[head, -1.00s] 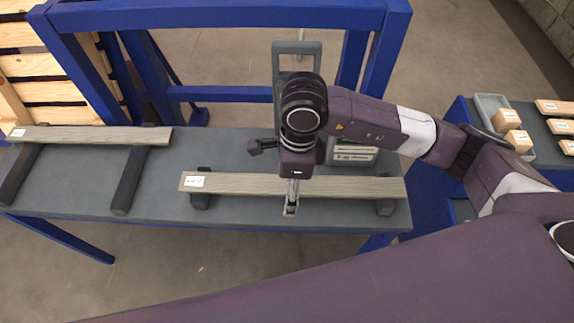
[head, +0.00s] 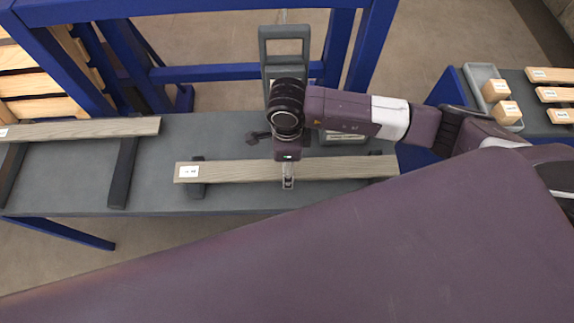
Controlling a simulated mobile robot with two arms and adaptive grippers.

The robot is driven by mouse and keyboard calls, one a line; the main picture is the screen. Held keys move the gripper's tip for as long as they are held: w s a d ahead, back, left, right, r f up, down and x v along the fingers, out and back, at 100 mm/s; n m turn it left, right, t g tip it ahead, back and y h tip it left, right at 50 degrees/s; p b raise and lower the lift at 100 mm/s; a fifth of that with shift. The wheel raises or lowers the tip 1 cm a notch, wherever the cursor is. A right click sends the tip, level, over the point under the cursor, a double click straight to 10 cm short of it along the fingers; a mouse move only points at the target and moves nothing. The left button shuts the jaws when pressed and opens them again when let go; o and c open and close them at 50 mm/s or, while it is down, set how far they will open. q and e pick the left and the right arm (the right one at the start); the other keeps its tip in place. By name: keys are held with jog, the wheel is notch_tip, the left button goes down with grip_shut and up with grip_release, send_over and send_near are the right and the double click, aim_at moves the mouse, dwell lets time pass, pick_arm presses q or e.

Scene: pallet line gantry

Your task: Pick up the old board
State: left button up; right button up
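A long grey weathered board (head: 240,171) with a white label near its left end lies across two dark supports on the grey workbench (head: 230,140). A second grey board (head: 90,129) lies on two other dark supports at the left. The small label print is unreadable, so I cannot tell from it which is the old one. My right gripper (head: 288,182) points down at the middle of the first board, with a fingertip at its near edge. Its far side is hidden by the wrist, so its grip is unclear. My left gripper is not in view.
A blue frame (head: 200,12) rises behind the bench. A grey upright handle (head: 284,45) stands behind my wrist. At the right, a table holds a grey tray (head: 478,85) with wooden blocks (head: 507,111) and several labelled wooden pieces (head: 553,95). Slatted wood stands at far left.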

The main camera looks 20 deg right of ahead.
jog(key=c, duration=1)
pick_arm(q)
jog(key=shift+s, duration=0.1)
pick_arm(e)
jog(key=c, duration=0.6)
jog(key=shift+w+r, duration=0.1)
